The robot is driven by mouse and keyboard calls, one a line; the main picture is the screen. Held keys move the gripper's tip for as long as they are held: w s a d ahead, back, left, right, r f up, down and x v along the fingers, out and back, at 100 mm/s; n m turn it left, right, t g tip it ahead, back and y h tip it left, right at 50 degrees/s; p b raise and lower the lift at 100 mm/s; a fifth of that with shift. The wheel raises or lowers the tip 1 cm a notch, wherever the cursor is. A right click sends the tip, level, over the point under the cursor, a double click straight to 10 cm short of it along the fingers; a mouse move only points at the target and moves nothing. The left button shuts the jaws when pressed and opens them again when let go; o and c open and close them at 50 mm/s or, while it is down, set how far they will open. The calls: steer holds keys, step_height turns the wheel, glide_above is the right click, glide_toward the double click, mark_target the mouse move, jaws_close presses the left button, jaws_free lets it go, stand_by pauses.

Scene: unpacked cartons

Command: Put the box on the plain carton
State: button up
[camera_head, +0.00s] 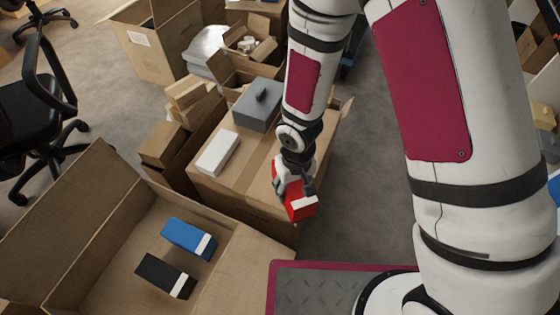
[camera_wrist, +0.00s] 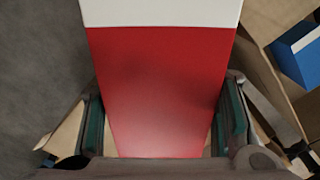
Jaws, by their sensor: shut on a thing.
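A red box with a white end (camera_head: 299,208) is held in my gripper (camera_head: 294,188). In the wrist view the red box (camera_wrist: 163,95) fills the middle, with one finger along each side of it. A closed plain brown carton (camera_head: 255,168) stands behind the gripper in the head view. The red box shows in front of the carton's near right corner; I cannot tell its height above it. My gripper hides part of the carton's top and right side.
On the carton lie a white box (camera_head: 217,153) and a grey box (camera_head: 258,104); its middle top is bare. An open carton (camera_head: 105,230) at the lower left holds a blue box (camera_head: 187,238) and a black box (camera_head: 164,274). An office chair (camera_head: 38,100) stands at the left.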

steer(key=w+a, duration=0.1)
steer(key=w, duration=0.2)
steer(key=w+a, duration=0.1)
steer(key=w, duration=0.2)
steer(key=w+a+f+b, duration=0.1)
steer(key=w, duration=0.2)
steer(key=shift+a, duration=0.3)
steer(key=shift+f+b, duration=0.65)
steer(key=shift+f, duration=1.05)
steer(key=shift+f, duration=0.15)
steer(key=o, duration=1.6)
step_height(320, 180, up, 12)
steer(key=p, duration=0.4)
steer(key=shift+r, duration=0.2)
